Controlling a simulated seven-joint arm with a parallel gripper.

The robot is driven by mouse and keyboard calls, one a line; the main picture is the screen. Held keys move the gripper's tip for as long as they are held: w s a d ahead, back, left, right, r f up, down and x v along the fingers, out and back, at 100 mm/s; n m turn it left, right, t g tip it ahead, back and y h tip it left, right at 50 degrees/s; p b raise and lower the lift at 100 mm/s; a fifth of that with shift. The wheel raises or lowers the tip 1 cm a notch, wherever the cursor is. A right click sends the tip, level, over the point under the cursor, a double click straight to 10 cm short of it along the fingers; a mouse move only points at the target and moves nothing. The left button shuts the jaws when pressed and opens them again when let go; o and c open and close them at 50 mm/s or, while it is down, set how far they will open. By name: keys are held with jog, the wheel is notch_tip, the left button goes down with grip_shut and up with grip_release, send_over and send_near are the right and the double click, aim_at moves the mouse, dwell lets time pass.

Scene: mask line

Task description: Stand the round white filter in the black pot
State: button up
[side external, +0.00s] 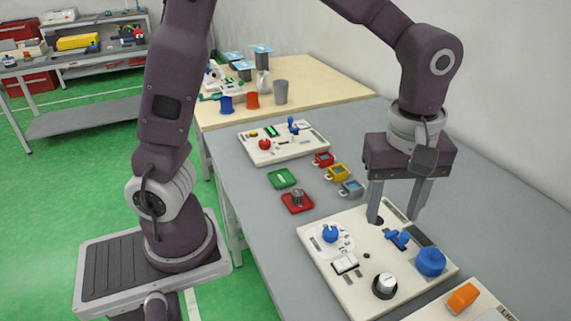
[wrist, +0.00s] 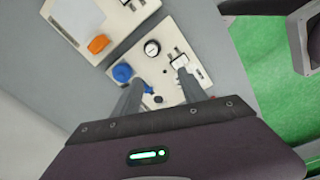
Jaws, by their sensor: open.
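A round white piece (side external: 386,281) with a black ring around its base is on the front cream panel (side external: 318,263). It also shows in the wrist view (wrist: 152,47). I cannot tell whether it is the filter in the black pot or a dial. A small round dark spot (wrist: 158,99) is on the same panel, close to one finger in the side view. My gripper (side external: 394,217) is open, pointing down over the panel's back part, with nothing visible between its fingers (wrist: 159,79). The round white piece is apart from it, toward the front.
The panel also carries a blue knob (side external: 431,262), a blue lever (side external: 398,238), a blue dial (side external: 330,234) and a white switch (side external: 345,263). An orange block (side external: 463,297) is at front right. Red (side external: 297,203) and green (side external: 282,178) trays and small cups lie behind. Grey tabletop is bare to the right.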

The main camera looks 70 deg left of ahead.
jog(key=s+a+r+m+t+h, duration=0.1)
jog(key=s+a+r+m+t, duration=0.1)
jog(key=s+a+r+m, duration=0.45)
jog(key=s+a+m+t, duration=0.2)
jog(key=s+a+m, duration=0.2)
jog(key=s, duration=0.7)
jog(key=shift+a+r+m+t+y, duration=0.15)
jog(key=shift+r+m+t+y, duration=0.25)
jog(key=shift+m, duration=0.85)
